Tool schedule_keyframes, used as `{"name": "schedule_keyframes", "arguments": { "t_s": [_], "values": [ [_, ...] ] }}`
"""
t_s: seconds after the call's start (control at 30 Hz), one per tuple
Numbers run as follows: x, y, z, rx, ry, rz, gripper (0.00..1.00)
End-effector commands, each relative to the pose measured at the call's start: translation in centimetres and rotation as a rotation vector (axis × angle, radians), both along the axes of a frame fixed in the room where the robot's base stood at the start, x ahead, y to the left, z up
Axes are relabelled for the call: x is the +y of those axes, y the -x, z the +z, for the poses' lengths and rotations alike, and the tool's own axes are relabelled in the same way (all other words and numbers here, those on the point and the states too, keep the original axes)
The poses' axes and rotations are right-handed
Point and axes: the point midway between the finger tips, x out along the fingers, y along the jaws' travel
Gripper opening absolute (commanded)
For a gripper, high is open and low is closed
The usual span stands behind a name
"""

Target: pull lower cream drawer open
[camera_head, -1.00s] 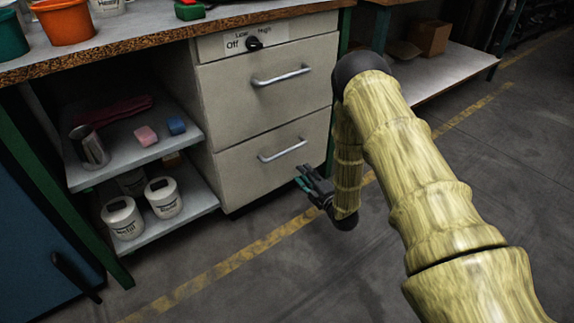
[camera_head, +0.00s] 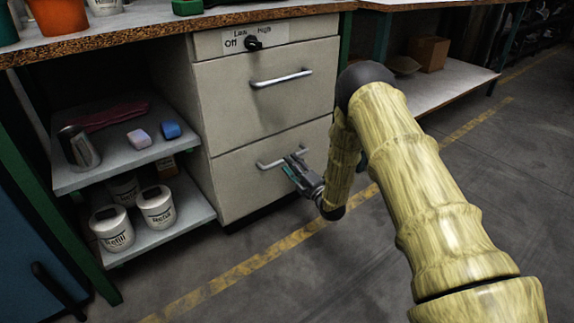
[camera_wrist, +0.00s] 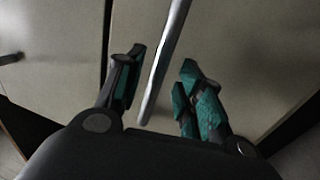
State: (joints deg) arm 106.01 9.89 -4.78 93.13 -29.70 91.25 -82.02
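The lower cream drawer (camera_head: 240,184) is shut, flush in the cabinet under the workbench. Its metal bar handle (camera_head: 270,164) runs across its front, and my gripper (camera_head: 291,163) is at the handle's right part. In the wrist view, the handle (camera_wrist: 163,65) passes between the two spread fingers of my gripper (camera_wrist: 158,88). A gap shows on both sides of the bar, so the fingers are open around it and not clamped. The upper drawer (camera_head: 262,105) above is also shut.
A knob panel (camera_head: 253,42) sits above the upper drawer. Open shelves (camera_head: 108,177) to the left hold tubs, a metal cup, a cloth and small blocks. The floor (camera_head: 262,285) in front of the drawer is clear.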

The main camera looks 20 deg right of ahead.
Motion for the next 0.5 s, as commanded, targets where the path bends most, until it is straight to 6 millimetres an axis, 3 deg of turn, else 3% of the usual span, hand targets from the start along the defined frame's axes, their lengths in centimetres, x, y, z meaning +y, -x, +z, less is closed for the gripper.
{"name": "schedule_keyframes", "arguments": {
  "t_s": [0.2, 0.5],
  "values": [
    [0.8, -2.2, 0.3, -0.002, -0.001, 0.0, 0.37],
    [1.1, -2.9, 0.7, 0.0, -0.001, 0.0, 0.37]
  ]
}}
